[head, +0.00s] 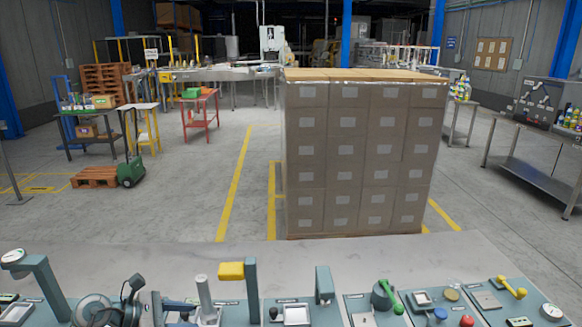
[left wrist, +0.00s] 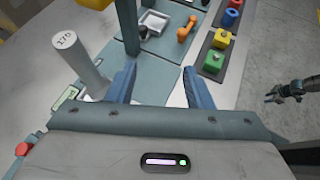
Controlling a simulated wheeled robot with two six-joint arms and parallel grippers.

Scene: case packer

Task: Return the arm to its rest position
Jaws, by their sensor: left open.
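My left gripper (left wrist: 160,85) shows in the left wrist view with its two blue fingers spread wide apart and nothing held between them. It is over the bench panels, beside a light grey cylinder (left wrist: 78,62) with a number on its top. A dark gripper (left wrist: 285,92), which seems to be on my right arm, shows small at the right edge of that view, over the grey floor. Whether its jaws are open is too small to tell. I cannot clearly pick out either gripper in the head view.
A bench (head: 385,252) with several fixtures runs along the bottom of the head view. In the left wrist view, an orange handle (left wrist: 187,27) and coloured knobs lie beyond my fingers. A tall carton stack (head: 360,150) stands behind the bench.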

